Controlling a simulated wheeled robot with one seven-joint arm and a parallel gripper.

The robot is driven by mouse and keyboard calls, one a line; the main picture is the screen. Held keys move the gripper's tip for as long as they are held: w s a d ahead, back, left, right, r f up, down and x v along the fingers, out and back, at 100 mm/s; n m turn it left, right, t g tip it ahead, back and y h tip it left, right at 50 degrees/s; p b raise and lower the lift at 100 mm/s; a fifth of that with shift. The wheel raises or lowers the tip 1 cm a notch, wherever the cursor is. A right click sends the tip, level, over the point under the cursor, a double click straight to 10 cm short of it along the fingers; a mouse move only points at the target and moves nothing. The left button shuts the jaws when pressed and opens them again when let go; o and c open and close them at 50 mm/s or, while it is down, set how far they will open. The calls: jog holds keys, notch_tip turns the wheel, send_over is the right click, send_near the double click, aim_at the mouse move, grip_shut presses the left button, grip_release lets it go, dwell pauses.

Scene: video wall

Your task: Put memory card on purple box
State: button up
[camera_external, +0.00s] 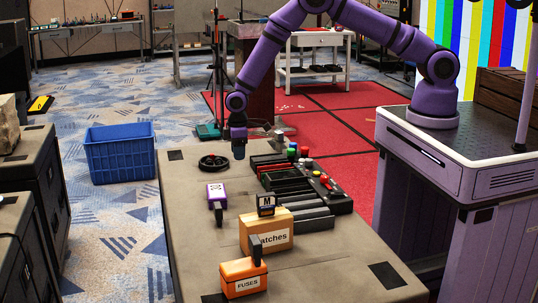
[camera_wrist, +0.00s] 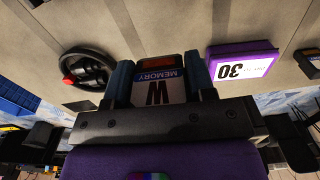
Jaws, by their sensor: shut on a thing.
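My gripper (camera_external: 239,152) points down above the far part of the table, with its blue fingers shut on a memory card. The purple box (camera_external: 217,190) lies on the table, nearer the external camera than my gripper and a little left. In the wrist view the purple box (camera_wrist: 243,48) is right of the fingers, apart from the card, its white label reading 30.
A black coiled thing (camera_external: 213,162) lies left of my gripper. A matches box (camera_external: 267,231) with an M-labelled item (camera_external: 266,203) at its top and an orange fuses box (camera_external: 243,278) stand nearer. A control panel (camera_external: 290,180) is to the right. A blue crate (camera_external: 120,155) is on the floor.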

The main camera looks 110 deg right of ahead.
jog(key=s+a, duration=0.3)
jog(key=a, duration=0.4)
jog(key=s+a, duration=0.3)
jog(key=a, duration=0.4)
send_over(216, 190)
jog(key=shift+f+n, duration=0.4)
jog(key=shift+f, duration=2)
jog(key=shift+f, duration=0.1)
jog(key=o, duration=0.9)
